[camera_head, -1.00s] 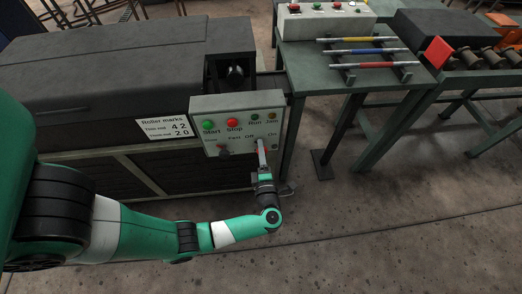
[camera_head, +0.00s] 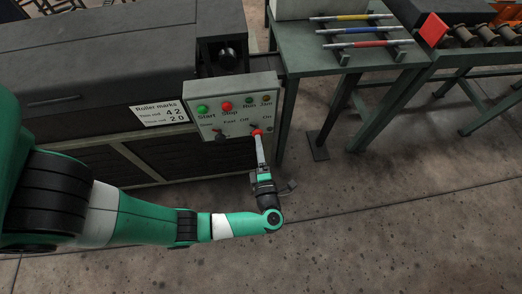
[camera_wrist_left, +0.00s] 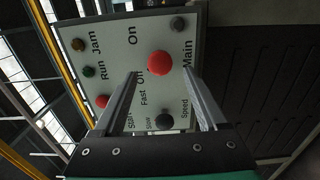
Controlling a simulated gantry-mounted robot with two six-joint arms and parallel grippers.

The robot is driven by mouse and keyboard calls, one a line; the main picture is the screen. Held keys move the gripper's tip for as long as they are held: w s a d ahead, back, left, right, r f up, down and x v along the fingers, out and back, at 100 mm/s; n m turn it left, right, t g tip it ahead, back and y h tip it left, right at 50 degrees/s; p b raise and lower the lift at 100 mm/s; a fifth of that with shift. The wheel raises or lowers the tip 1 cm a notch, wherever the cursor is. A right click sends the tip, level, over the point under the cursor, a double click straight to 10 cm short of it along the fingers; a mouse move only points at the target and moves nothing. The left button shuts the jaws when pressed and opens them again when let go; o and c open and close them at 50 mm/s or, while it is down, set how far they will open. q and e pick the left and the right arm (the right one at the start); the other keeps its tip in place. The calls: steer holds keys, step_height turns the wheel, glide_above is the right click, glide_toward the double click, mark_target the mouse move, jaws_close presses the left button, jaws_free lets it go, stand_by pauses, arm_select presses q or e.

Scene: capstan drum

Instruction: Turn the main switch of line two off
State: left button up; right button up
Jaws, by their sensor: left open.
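The control panel (camera_head: 237,108) is a light grey box on the front of the dark machine, with Start, Stop, Run and Jam labels. Its red main knob (camera_head: 258,132), near the Off and On marks, also shows in the left wrist view (camera_wrist_left: 160,63) beside the word Main. My left gripper (camera_head: 259,146) is open, its fingers pointing at the knob. In the left wrist view the fingertips (camera_wrist_left: 160,75) lie apart, with the knob between and just beyond them; contact cannot be told. Where the knob points is unclear. My right gripper is not in view.
A green table (camera_head: 350,70) with coloured rods stands to the right. A roller marks sign (camera_head: 160,114) hangs to the left. The floor in front is clear.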

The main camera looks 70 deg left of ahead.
arm_select(q)
steer(key=v, duration=0.6)
stand_by(0.3)
